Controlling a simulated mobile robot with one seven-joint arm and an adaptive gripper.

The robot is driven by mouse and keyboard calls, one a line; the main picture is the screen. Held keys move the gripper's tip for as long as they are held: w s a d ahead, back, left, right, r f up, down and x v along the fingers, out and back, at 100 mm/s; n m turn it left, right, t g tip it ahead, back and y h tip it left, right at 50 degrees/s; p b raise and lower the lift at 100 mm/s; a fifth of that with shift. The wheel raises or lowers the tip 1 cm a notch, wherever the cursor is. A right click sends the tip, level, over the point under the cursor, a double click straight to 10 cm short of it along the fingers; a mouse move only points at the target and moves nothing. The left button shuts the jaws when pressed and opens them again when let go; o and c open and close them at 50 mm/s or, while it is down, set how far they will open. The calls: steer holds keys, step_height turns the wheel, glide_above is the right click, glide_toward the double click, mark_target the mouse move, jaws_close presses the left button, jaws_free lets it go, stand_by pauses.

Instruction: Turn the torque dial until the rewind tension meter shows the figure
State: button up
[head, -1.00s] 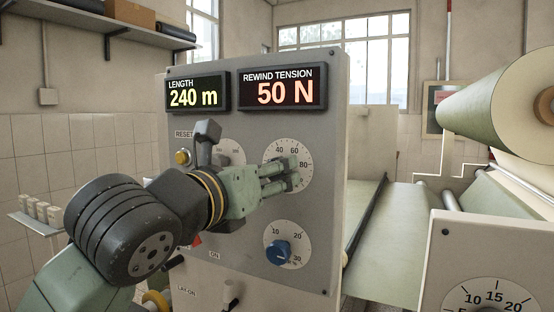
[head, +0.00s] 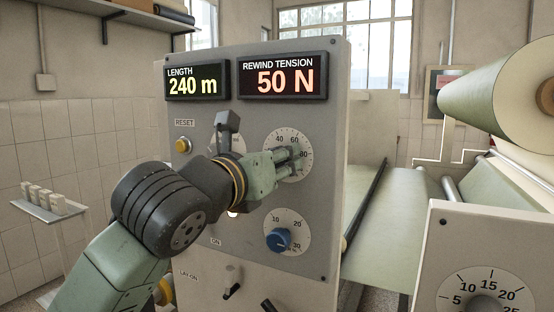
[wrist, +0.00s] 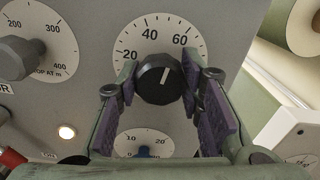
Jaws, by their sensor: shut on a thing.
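The rewind tension meter (head: 283,77) on the grey panel reads 50 N in red figures. The black dial knob (wrist: 157,78) sits on a white scale (wrist: 128,48) with figures 20, 40 and 60 showing; its white pointer stands between 40 and 60. I take it for the torque dial, though its label is not readable. My gripper (head: 290,160) is at this dial in the head view and covers the knob there. In the wrist view my gripper (wrist: 165,90) has a finger on each side of the knob and is shut on it.
A length meter (head: 197,83) reads 240 m. A yellow reset button (head: 183,145) is at the panel's left. A blue knob (head: 279,239) sits just below my gripper, and another dark knob (wrist: 18,58) is to its left. A paper roll (head: 500,85) stands at the right.

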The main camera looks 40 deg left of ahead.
steer(key=c, duration=0.5)
steer(key=shift+f+b, duration=0.2)
steer(key=shift+b, duration=0.35)
steer(key=shift+c, duration=0.2)
steer(key=m+b, duration=0.2)
steer(key=shift+f+b, duration=0.15)
steer(key=shift+b, duration=0.2)
steer(key=m+b, duration=0.1)
steer(key=m, duration=0.1)
steer(key=shift+r+m+b, duration=0.35)
steer(key=shift+m+b, duration=0.05)
steer(key=o, duration=1.2)
steer(key=shift+c, duration=0.2)
steer(key=v, duration=1.2)
